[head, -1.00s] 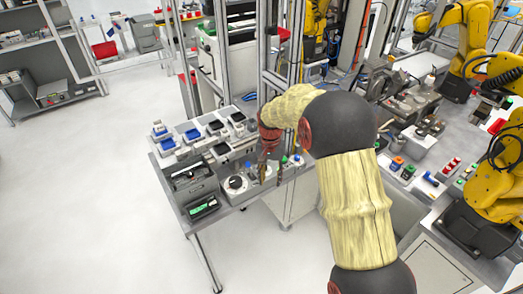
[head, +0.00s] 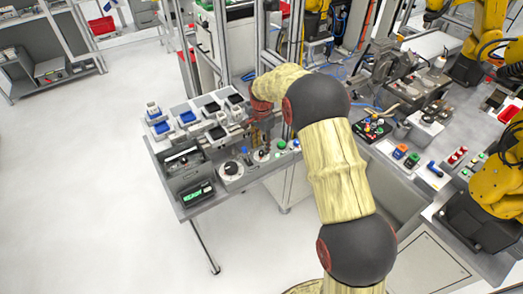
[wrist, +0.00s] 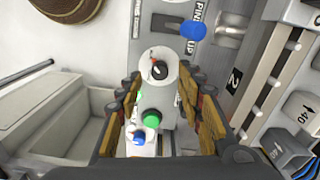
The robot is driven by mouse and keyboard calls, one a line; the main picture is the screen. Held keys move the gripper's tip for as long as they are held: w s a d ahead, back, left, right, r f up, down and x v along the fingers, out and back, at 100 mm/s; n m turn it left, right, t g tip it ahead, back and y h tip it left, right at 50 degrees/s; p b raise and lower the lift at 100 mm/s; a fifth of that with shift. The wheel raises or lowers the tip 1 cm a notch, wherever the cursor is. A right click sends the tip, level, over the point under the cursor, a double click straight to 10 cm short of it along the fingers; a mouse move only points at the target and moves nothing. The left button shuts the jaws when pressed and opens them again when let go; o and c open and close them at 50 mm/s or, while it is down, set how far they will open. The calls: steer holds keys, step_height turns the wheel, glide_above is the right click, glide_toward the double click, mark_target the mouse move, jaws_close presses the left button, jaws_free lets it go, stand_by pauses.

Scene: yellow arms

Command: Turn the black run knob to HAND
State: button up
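The black run knob (wrist: 160,71) sits on a round pale grey housing in the wrist view, with a small red mark beside it. It lies ahead of and between the fingers of my gripper (wrist: 163,105), which are spread wide with nothing held. The fingers look apart from the knob. In the head view my gripper (head: 257,138) hangs over the front part of the bench, above a small round knob housing (head: 262,156). The lettering around the knob is too small to read.
A green button (wrist: 152,120) and a blue button (wrist: 139,138) are near the knob. Another blue knob (wrist: 193,30) stands by a "PINS UP" label. A white dial (head: 231,170) is on the bench (head: 240,187). Metal posts rise behind my arm.

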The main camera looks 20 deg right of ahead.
mark_target(262, 154)
steer(key=shift+f, duration=1.3)
steer(key=shift+c, duration=0.8)
steer(key=c, duration=0.8)
jaws_close()
